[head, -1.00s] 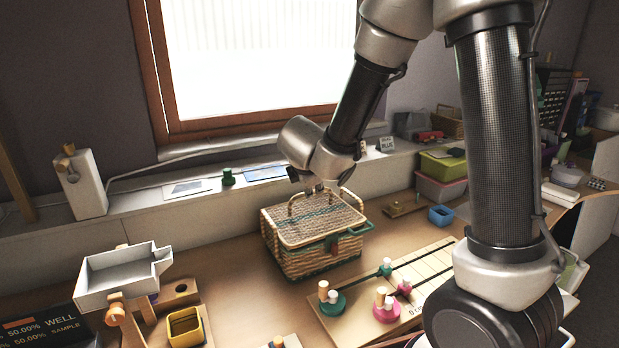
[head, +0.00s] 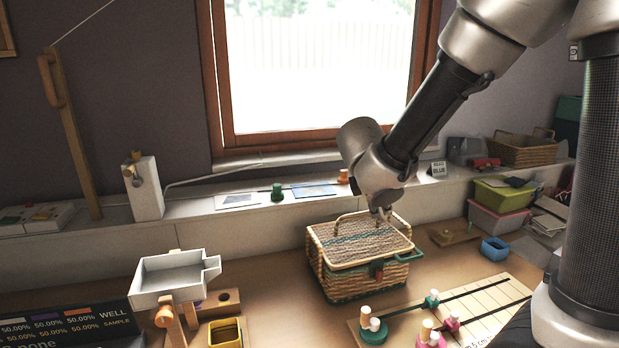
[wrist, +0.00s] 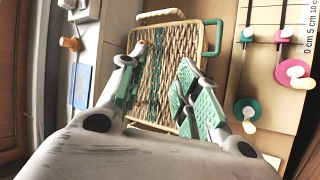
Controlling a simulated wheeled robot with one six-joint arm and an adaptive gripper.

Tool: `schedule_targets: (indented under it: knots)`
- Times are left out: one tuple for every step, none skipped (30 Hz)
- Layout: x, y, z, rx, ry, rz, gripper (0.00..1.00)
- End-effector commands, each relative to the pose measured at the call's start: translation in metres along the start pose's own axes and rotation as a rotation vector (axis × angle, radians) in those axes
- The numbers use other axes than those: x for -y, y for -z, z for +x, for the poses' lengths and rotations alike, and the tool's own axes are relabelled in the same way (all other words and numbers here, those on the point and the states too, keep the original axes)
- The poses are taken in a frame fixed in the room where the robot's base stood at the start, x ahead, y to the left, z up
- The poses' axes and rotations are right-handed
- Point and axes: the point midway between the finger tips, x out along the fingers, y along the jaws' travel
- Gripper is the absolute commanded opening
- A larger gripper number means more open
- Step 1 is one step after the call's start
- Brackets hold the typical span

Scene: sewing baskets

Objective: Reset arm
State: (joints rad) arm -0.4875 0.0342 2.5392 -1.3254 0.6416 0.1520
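My gripper (wrist: 160,85) is open and empty in the wrist view, its green-padded fingers apart above the lid of the wicker sewing basket (wrist: 172,60). In the head view my gripper (head: 382,210) is small and hangs just over the back right part of the basket (head: 350,280). I cannot tell whether the fingertips touch the lid.
A board with pegs on green and pink discs (head: 432,318) lies right of the basket. A white tray on a wooden stand (head: 175,278), a yellow box (head: 226,333) and a blue box (head: 495,248) stand around it. A ledge (head: 240,208) runs under the window.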

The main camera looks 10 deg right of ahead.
Motion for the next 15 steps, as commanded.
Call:
schedule_targets:
  knots:
    - [0.008,-0.018,-0.002,0.033,0.042,0.076,0.33]
    - [0.014,-0.031,-0.005,0.054,0.072,0.134,0.33]
    - [0.023,-0.051,-0.009,0.081,0.115,0.218,0.33]
    - [0.031,-0.065,-0.013,0.100,0.149,0.286,0.33]
    - [0.040,-0.079,-0.018,0.114,0.184,0.354,0.33]
    - [0.052,-0.096,-0.026,0.129,0.231,0.448,0.33]
    - [0.062,-0.107,-0.032,0.137,0.267,0.519,0.33]
    - [0.073,-0.118,-0.039,0.142,0.305,0.593,0.33]
    - [0.087,-0.130,-0.049,0.141,0.355,0.693,0.33]
    - [0.098,-0.137,-0.057,0.137,0.393,0.770,0.33]
    - [0.108,-0.143,-0.065,0.129,0.428,0.844,0.33]
    - [0.120,-0.149,-0.077,0.111,0.473,0.939,0.33]
    - [0.129,-0.152,-0.085,0.095,0.503,1.006,0.33]
    - [0.136,-0.154,-0.093,0.075,0.529,1.072,0.33]
    - [0.144,-0.156,-0.104,0.046,0.557,1.154,0.33]
